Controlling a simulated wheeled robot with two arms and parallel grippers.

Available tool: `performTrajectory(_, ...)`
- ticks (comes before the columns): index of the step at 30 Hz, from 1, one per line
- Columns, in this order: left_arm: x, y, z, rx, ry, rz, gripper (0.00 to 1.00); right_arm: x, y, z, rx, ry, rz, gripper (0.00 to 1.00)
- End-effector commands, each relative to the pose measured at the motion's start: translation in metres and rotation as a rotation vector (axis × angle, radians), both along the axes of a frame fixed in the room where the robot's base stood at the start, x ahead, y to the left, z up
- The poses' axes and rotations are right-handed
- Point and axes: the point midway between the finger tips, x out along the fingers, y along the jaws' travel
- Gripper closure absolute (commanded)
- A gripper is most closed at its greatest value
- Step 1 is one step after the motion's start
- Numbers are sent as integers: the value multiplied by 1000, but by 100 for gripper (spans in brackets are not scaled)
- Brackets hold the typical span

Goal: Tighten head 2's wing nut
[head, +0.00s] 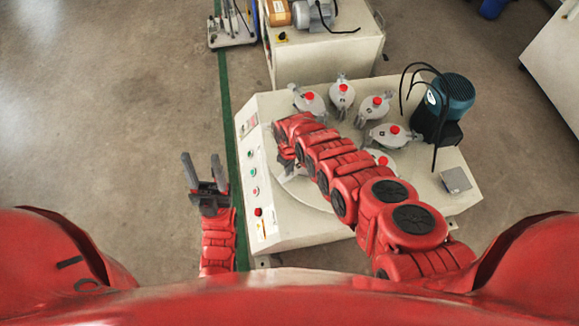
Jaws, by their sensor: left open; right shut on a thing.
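Several grey heads with red knobs stand in a ring on the machine's round plate (312,194). Clear ones are at the back left (308,98), back (342,92), back right (375,104) and right (393,133). Another head (381,158) is partly covered by my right arm. I cannot read which is head 2. My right gripper (287,168) is at the left side of the ring, shut on a wing nut there; its fingers and the nut are mostly hidden under my wrist. My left gripper (203,170) is open and empty, left of the machine above the floor.
The white machine table (275,234) has a front panel with buttons (253,170) on its left side. A teal motor (450,95) with black cables stands at the back right. A second bench (325,55) is behind. The floor at the left is clear.

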Motion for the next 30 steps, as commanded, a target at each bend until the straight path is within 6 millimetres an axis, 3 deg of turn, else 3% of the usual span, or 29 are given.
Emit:
performTrajectory(10, 0, 0, 2, 0, 0, 0, 50, 0, 1, 0, 1, -1, -122, 100)
performTrajectory(25, 0, 0, 2, 0, 0, 0, 50, 1, 1, 0, 2, -1, -140, 100)
performTrajectory(26, 0, 0, 2, 0, 0, 0, 50, 1, 1, 0, 2, -1, -140, 88)
performTrajectory(30, 0, 0, 2, 0, 0, 0, 50, 0, 1, 0, 1, -1, -140, 63)
